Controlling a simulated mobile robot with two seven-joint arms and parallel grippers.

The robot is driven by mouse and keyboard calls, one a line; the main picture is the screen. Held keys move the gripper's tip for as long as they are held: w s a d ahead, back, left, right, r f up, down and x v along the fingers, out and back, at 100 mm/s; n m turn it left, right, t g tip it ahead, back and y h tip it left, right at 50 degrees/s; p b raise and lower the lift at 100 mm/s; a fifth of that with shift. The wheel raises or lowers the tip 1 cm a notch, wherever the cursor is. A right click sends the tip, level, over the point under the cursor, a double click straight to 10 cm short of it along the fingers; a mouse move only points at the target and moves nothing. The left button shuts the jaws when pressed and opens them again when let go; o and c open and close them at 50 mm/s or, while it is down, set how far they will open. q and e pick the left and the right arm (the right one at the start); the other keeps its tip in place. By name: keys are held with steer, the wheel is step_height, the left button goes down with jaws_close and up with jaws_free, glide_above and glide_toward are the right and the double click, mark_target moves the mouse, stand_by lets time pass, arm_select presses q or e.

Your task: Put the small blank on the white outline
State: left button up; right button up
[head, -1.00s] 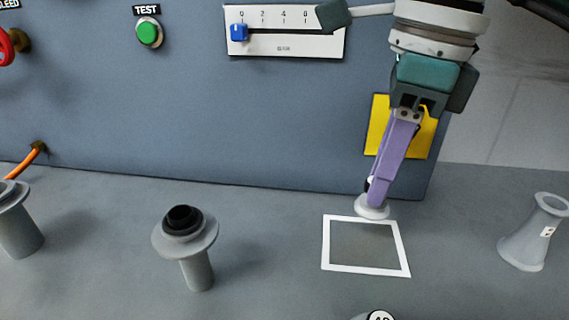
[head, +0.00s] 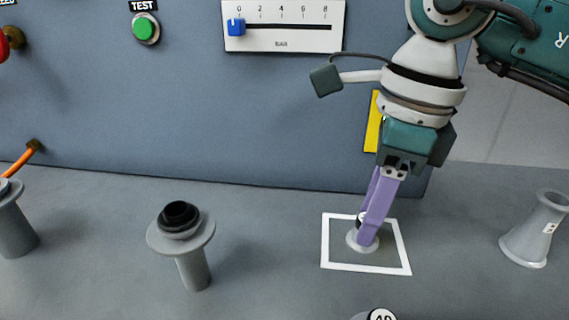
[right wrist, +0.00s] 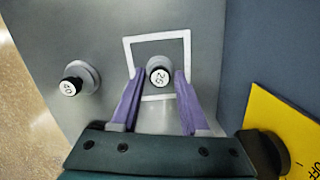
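The small blank (head: 352,240) is a pale disc with a dark knob and a white top marked 25, which shows in the right wrist view (right wrist: 159,76). My left gripper is not in view.
A larger blank marked 40 (right wrist: 82,78) is on the bench near the outline. A grey flanged post with a black top (head: 195,265) stands left, a flared grey fitting (head: 530,240) right.

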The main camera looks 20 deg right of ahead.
mark_target(378, 242)
steer(key=shift+o, duration=1)
step_height(378, 242, up, 12)
steer(key=s+d+p, duration=0.1)
steer(key=shift+r, duration=0.15)
